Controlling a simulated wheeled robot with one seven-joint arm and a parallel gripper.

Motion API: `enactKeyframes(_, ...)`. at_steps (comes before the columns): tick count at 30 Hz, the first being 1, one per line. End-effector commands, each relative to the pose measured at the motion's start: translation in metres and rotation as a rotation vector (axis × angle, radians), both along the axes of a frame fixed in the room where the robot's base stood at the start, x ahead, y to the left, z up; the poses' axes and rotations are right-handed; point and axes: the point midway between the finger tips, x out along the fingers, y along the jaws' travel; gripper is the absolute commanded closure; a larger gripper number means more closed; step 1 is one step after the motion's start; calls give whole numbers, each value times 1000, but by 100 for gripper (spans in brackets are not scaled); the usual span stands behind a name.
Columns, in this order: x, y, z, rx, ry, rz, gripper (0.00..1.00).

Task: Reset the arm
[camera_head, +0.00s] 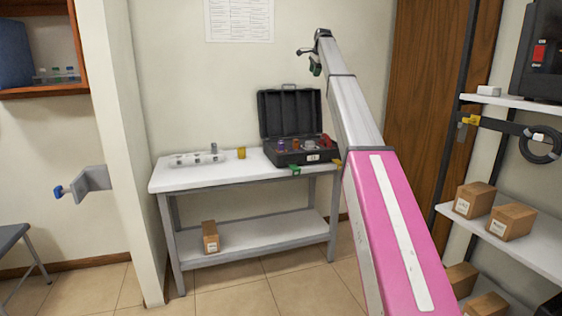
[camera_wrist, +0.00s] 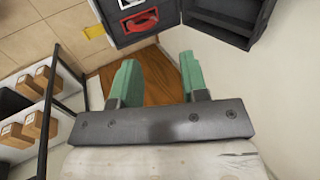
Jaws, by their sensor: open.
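My arm extends up and away in the head view, with a pink and white link in front. My gripper (camera_head: 315,68) is at its far end, raised in the air above the open black case and apart from the table. In the wrist view my gripper (camera_wrist: 158,85) shows two green fingers, spread apart with nothing between them. The black case (camera_head: 292,158) stands on the white table (camera_head: 225,177) with its lid up and several small coloured items inside. Part of the case (camera_wrist: 225,30) also shows at the top of the wrist view.
A white rack (camera_head: 198,159) and a yellow cup (camera_head: 241,153) stand on the table left of the case. A small box (camera_head: 210,236) is on its lower shelf. Shelving with cardboard boxes (camera_head: 474,199) stands at right. A wall corner (camera_head: 122,150) juts out at left.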

Motion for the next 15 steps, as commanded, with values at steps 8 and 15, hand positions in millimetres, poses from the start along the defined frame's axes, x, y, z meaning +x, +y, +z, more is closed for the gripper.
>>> enactKeyframes(8, -15, 0, -46, -24, 11, 40, 59)
enactKeyframes(15, -38, -1, -109, -58, 27, 100, 59)
